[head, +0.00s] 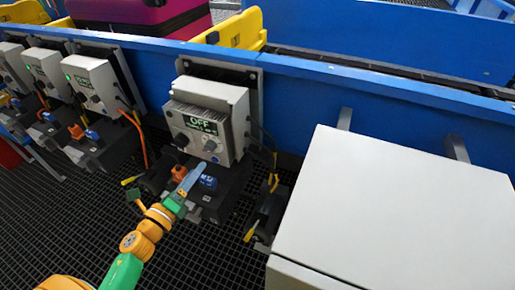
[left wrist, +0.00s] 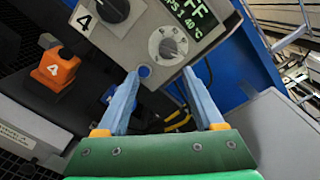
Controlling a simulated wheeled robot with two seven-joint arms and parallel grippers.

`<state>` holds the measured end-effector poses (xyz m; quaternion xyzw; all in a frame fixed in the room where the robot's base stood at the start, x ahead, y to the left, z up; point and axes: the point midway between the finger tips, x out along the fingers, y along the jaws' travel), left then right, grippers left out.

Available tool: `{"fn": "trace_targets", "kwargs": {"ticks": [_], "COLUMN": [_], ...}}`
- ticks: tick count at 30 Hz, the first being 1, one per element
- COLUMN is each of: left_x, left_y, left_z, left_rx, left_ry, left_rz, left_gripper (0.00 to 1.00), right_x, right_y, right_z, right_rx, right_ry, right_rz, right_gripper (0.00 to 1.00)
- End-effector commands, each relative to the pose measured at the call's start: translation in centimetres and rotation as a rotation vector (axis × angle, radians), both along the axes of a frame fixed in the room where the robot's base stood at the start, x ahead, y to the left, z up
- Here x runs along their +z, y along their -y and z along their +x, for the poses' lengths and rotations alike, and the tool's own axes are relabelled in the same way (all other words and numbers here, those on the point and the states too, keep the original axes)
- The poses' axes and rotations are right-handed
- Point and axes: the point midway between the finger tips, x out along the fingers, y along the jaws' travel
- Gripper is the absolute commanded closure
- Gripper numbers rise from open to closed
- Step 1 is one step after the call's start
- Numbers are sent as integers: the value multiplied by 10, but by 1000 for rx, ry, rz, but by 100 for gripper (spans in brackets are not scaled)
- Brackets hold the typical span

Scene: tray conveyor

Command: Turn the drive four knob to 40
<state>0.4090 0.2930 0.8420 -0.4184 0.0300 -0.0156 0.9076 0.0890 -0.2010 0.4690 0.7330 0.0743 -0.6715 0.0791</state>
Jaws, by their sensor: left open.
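The drive four box (head: 207,122) is a light grey unit with a dark display (head: 200,124) reading OFF; in the left wrist view the display (left wrist: 190,18) also has smaller text with 40. A round grey knob (left wrist: 167,45) with a dial scale sits below the display. A black knob (left wrist: 112,9) sits beside it, next to a label 4. My left gripper (left wrist: 162,75) is open and empty. Its blue fingers point at the box's lower face, below the grey knob and apart from it. My left gripper also shows in the head view (head: 190,178). My right gripper is not in view.
An orange block marked 4 (left wrist: 56,66) and a blue connector (head: 208,182) sit on the black base below the box. Similar drive boxes (head: 92,83) stand to the left. A large white cabinet (head: 395,205) stands close on the right. The blue conveyor rail (head: 385,92) runs behind.

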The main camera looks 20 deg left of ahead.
Motion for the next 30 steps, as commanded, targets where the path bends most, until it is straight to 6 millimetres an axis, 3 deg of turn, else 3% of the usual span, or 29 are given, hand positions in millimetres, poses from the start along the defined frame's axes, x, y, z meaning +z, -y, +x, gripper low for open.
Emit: {"fn": "trace_targets", "kwargs": {"ticks": [3, 12, 23, 26, 30], "left_x": [18, 17, 16, 16, 15], "left_y": [4, 8, 9, 9, 9], "left_z": [7, 61, 72, 72, 72], "left_rx": [-30, -28, -27, -27, -27], "left_ry": [45, 44, 40, 40, 40], "left_rz": [96, 92, 90, 90, 89], "left_gripper": [31, 31, 31, 53, 90], "right_x": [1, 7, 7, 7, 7], "right_y": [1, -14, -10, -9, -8], "right_z": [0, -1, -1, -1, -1], "right_rx": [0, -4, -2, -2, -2], "right_ry": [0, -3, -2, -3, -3], "right_rz": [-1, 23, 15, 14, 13], "right_gripper": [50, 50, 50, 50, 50]}}
